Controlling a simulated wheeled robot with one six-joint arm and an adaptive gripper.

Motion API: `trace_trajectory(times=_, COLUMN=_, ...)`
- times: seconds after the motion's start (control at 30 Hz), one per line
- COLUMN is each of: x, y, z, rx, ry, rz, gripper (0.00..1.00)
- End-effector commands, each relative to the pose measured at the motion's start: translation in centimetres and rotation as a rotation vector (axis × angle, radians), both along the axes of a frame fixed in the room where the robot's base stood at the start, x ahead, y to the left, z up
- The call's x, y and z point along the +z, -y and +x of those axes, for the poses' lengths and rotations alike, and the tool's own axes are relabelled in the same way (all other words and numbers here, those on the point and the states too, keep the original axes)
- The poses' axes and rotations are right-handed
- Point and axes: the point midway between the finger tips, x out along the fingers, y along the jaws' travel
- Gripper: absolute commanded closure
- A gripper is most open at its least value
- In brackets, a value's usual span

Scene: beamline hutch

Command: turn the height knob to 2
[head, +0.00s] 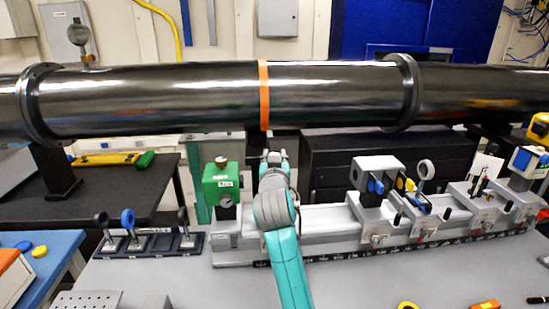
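My arm (286,262) reaches up from the bottom middle to the rail (322,219). Its grey end, with what seems to be my gripper (274,158), is beside the right side of a green box (221,186). The fingers are too small and too hidden by the wrist to show whether they are open or shut. I cannot tell for sure which knob is the height knob. A grey block (374,170) on the rail carries blue and yellow parts. No knob scale is readable.
A large dark pipe (180,98) with an orange band crosses behind the bench. A rack (152,245) of small post-mounted parts stands left of the rail. More mounted parts (487,190) stand on the rail at right. A yellow object (408,306) lies near the front edge.

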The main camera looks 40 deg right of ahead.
Motion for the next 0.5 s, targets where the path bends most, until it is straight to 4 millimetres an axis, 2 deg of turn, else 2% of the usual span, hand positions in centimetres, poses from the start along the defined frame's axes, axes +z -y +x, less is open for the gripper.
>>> trace_trajectory(times=0.07, x=-0.01, y=0.01, z=0.01, rx=0.0, ry=0.0, rz=0.0, gripper=0.42)
trace_trajectory(times=0.37, x=-0.01, y=-0.06, z=-0.05, rx=0.0, ry=0.0, rz=0.0, gripper=0.42)
trace_trajectory(times=0.5, x=-0.01, y=-0.73, z=-0.79, rx=0.001, ry=0.001, rz=-0.001, gripper=0.42)
